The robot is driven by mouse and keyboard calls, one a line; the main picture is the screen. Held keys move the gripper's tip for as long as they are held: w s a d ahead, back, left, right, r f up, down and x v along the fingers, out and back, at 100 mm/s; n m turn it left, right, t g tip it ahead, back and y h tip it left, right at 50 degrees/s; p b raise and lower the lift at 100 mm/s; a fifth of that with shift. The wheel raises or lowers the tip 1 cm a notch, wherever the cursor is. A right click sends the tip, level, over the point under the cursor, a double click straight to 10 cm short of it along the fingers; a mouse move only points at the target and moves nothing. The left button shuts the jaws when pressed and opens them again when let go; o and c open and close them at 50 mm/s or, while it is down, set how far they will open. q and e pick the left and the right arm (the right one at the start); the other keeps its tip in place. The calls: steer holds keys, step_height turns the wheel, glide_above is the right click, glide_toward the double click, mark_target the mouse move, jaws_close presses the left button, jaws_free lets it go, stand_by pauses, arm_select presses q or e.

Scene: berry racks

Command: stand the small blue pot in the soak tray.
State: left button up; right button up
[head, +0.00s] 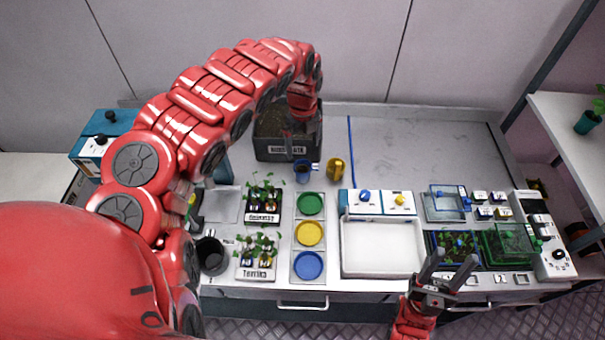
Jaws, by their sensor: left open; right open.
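The small blue pot (304,173) stands upright on the bench, just in front of the dark substrate bin (288,151); its top opening looks dark. My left gripper (300,140) points down from above in front of the bin, close over the pot; its fingers are small and partly lost against the dark bin. It is open, and whether its fingers touch the pot is unclear. The soak tray, seemingly the white empty basin (344,262), is at the middle front of the bench. My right gripper (447,262) is open and empty at the front edge, right of the basin.
A yellow pot (337,168) stands right beside the blue pot. A box with knobs (378,203) backs the basin. The back right bench is clear.

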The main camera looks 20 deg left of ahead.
arm_select(q)
steer(key=b, duration=0.3)
glide_toward(303, 169)
steer(key=shift+s+d+f, duration=0.2)
steer(key=shift+s+f, duration=0.15)
steer(key=shift+s, duration=0.2)
steer(key=shift+s+d+f, duration=0.15)
steer(key=shift+s+f, duration=0.15)
steer(key=shift+s, duration=0.25)
steer(key=shift+f, duration=0.2)
steer(key=shift+f+p, duration=0.1)
steer(key=shift+p, duration=0.2)
steer(key=shift+f, duration=0.5)
step_height(303, 169, down, 3)
steer(key=shift+f+p, duration=0.15)
steer(key=shift+p, duration=0.45)
steer(key=shift+w+f, duration=0.1)
steer(key=shift+f, duration=0.25)
